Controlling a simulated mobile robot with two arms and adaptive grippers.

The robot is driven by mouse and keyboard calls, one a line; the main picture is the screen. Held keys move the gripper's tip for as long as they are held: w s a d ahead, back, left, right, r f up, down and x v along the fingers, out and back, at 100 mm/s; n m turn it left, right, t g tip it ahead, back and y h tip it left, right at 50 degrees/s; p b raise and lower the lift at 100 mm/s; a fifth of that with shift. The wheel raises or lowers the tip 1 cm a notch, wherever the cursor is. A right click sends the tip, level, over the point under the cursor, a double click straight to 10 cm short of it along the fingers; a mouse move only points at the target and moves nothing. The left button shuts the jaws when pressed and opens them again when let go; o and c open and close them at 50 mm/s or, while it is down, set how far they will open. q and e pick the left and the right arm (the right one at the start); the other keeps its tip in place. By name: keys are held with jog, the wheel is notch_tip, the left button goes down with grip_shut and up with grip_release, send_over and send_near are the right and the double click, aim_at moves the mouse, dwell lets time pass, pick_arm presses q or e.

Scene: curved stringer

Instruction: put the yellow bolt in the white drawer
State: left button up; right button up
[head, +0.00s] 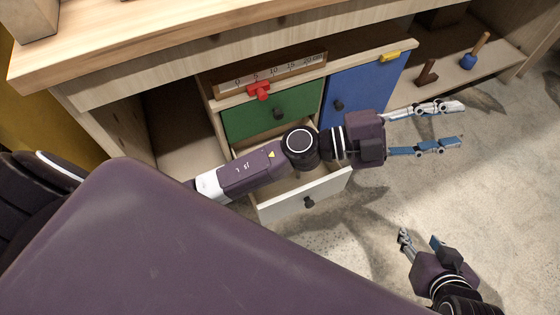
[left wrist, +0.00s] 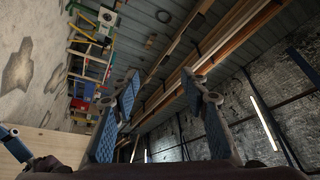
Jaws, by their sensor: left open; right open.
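The white drawer (head: 303,197) is pulled out below the green drawer in the head view. My left arm crosses above it and hides part of its inside; no bolt shows in the visible part. A small yellow piece (head: 390,56) sits at the top edge of the blue door; I cannot tell whether it is the yellow bolt. My left gripper (head: 462,124) is open and empty, right of the blue door and well away from the yellow piece. It also shows open in the left wrist view (left wrist: 160,90). My right gripper (head: 420,238) is open and empty at the lower right.
The green drawer (head: 290,115) is shut, with a ruler and red slider (head: 258,90) above it. The blue door (head: 360,90) is shut. A shelf at right holds a blue wood-handled tool (head: 470,58) and a brown piece (head: 428,72). The floor at right is clear.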

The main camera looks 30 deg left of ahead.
pick_arm(q)
jog(key=w+a+r+n+t+y, duration=0.1)
jog(key=w+a+n+t+y, duration=0.3)
jog(key=a+n+t+y, duration=0.6)
jog(key=a+f+n+g+y, duration=0.4)
jog(key=a+f+n+y, duration=0.2)
jog(key=a+f+n, duration=0.45)
jog(key=s+a+f+n+g, duration=0.1)
jog(key=s+a+f+g, duration=0.2)
jog(key=s+f, duration=0.3)
jog(key=s+a+f+g, duration=0.3)
jog(key=s+f+g, duration=0.2)
jog(key=s, duration=0.5)
jog(key=shift+s+f+n+y, duration=0.15)
jog(key=shift+f+n+y, duration=0.2)
jog(key=shift+f, duration=0.35)
jog(key=shift+a, duration=0.1)
